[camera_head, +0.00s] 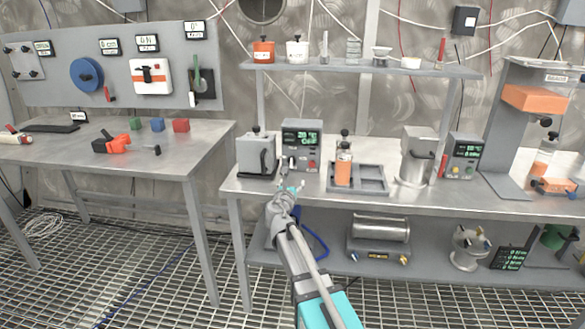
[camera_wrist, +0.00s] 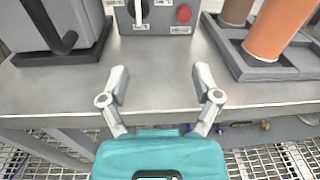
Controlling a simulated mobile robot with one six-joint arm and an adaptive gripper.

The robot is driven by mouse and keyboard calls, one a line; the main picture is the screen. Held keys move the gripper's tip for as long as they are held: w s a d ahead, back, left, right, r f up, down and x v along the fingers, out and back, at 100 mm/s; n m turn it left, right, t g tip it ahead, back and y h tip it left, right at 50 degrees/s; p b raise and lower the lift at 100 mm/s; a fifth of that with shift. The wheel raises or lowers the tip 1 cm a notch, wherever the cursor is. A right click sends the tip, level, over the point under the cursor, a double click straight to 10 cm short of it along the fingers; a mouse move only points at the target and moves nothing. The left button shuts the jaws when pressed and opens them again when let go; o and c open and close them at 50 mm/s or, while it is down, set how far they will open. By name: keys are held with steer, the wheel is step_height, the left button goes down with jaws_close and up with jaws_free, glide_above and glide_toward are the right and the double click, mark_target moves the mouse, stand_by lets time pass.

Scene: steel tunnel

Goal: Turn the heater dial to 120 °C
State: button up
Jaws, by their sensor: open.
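The heater's grey control box (camera_head: 301,148) stands on the middle bench with a dark display (camera_head: 301,138) showing green text, too small to read for sure. In the wrist view the dial (camera_wrist: 138,9), black with a white mark, is at the top edge, partly cut off, on the box's front panel (camera_wrist: 160,22). A red button (camera_wrist: 183,13) is right of it. My gripper (camera_wrist: 160,80) is open and empty, its two fingers spread, in front of the box and apart from the dial. In the head view my gripper (camera_head: 290,190) is at the bench's front edge.
A grey lidded container (camera_head: 257,154) stands left of the box. A tray (camera_head: 373,179) with an orange bottle (camera_head: 343,167) is to the right. The bench top (camera_wrist: 150,75) before the box is clear. A shelf (camera_head: 360,69) with small vessels runs above.

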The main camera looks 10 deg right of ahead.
mark_target(292, 163)
steer(key=a+n, duration=0.1)
steer(key=w+a+n+t+y, duration=0.1)
steer(key=n, duration=0.1)
steer(key=shift+w+r, duration=0.15)
steer(key=shift+r, duration=0.05)
steer(key=shift+w, duration=0.1)
steer(key=x, duration=1.3)
steer(key=shift+w+d, duration=0.1)
steer(key=shift+w, duration=0.15)
jaws_close()
stand_by(0.4)
